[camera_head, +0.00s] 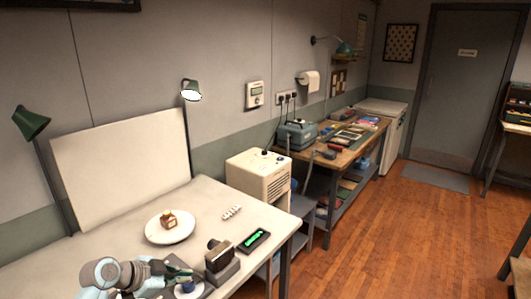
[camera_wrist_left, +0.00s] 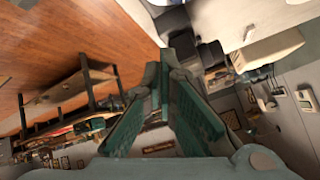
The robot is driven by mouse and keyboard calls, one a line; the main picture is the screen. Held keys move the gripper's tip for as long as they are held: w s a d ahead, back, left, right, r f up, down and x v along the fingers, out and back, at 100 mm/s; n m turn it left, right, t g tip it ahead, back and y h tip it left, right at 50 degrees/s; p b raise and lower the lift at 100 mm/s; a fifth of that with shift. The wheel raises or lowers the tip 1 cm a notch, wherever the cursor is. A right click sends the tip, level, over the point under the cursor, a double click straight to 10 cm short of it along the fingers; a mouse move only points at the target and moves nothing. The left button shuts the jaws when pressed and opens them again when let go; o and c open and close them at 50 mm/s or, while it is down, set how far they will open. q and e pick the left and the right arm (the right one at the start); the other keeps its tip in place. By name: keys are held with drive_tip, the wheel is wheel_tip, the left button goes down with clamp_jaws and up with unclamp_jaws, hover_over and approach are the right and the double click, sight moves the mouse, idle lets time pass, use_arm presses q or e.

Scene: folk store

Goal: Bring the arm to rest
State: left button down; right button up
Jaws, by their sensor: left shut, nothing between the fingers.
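My left arm comes in at the bottom left of the head view, low over the near part of the white table (camera_head: 110,238). Its gripper (camera_head: 180,272) points right, beside a dark block-shaped device on a grey base (camera_head: 222,262). In the left wrist view the two green-padded fingers (camera_wrist_left: 168,58) meet at their tips with nothing between them. The wrist view is steeply tilted and shows floor and furniture beyond the fingers. My right gripper is in neither view.
A white plate (camera_head: 158,231) holds a small brown-and-white item (camera_head: 168,218). A green-lit device (camera_head: 254,240) lies near the table's right edge. A white panel (camera_head: 125,170), two green lamps and a cream box (camera_head: 258,176) stand behind. Wooden floor (camera_head: 400,235) is open at right.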

use_arm(q)
drive_tip(key=d+r+m+t+h, duration=0.1)
drive_tip(key=d+r+t+h, duration=0.35)
drive_tip(key=d+r, duration=0.2)
wheel_tip(320, 180, up, 7)
drive_tip(key=s+a+n+t+y, duration=0.2)
drive_tip(key=n+t+y, duration=0.1)
drive_tip(key=t, duration=0.4)
drive_tip(key=s+a+n+t+y, duration=0.2)
drive_tip(key=s+a+n+y, duration=0.2)
drive_tip(key=a+n+y, duration=0.4)
drive_tip(key=s+a+f+n+g+y, duration=0.25)
drive_tip(key=s+f+g, duration=0.25)
drive_tip(key=s+f, duration=0.25)
drive_tip(key=s+a+f+n+g+y, duration=0.2)
drive_tip(key=s+f+n+g+y, duration=0.1)
drive_tip(key=s+f+g, duration=0.4)
drive_tip(key=s+d+f+m+g+h, duration=0.2)
drive_tip(key=s+d+f+g+h, duration=0.1)
drive_tip(key=s+d+f, duration=0.3)
drive_tip(key=s+d+f+m+g+h, duration=0.25)
drive_tip(key=s+f, duration=0.25)
drive_tip(key=s, duration=0.3)
wheel_tip(320, 180, down, 17)
drive_tip(key=s+a+n+g, duration=0.1)
drive_tip(key=s+a+f+g+b, duration=0.1)
drive_tip(key=s+f, duration=1.3)
drive_tip(key=shift+s+f, duration=0.4)
